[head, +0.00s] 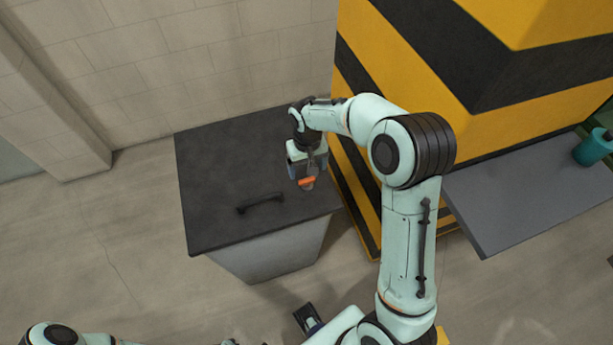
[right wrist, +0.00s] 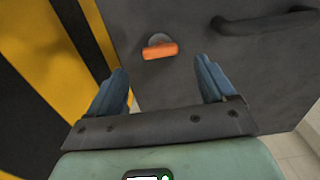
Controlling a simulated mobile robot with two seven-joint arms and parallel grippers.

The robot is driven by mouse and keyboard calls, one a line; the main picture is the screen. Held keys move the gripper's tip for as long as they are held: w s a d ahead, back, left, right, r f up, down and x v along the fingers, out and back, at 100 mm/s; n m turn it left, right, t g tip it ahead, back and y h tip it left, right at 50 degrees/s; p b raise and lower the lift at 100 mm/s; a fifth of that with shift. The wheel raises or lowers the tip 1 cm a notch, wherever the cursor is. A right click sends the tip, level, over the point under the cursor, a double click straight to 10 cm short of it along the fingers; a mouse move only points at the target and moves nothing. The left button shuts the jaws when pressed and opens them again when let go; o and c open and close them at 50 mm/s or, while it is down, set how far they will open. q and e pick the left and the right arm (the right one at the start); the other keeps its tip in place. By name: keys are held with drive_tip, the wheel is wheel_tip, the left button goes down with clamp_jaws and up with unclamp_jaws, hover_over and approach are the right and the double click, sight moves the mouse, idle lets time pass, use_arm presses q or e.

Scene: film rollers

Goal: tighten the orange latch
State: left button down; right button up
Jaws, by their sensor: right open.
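The orange latch (head: 307,181) is a small orange bar near the right edge of the dark lid (head: 215,165) of a grey bin. It also shows in the right wrist view (right wrist: 160,51), set across a round grey base. My right gripper (head: 307,165) is above the latch. In the right wrist view its two blue fingers (right wrist: 168,85) are apart and empty, with the latch ahead of and between their lines, not touched.
A black handle (head: 260,203) is fixed on the lid, left of the latch. A yellow and black striped block (head: 355,190) stands close to the lid's right side. A grey shelf (head: 520,200) with a teal cup (head: 592,148) is farther right. Floor at left is clear.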

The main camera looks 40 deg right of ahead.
sight(307, 180)
wheel_tip(307, 180, down, 6)
drive_tip(key=shift+w+r, duration=0.1)
drive_tip(key=c, duration=1.1)
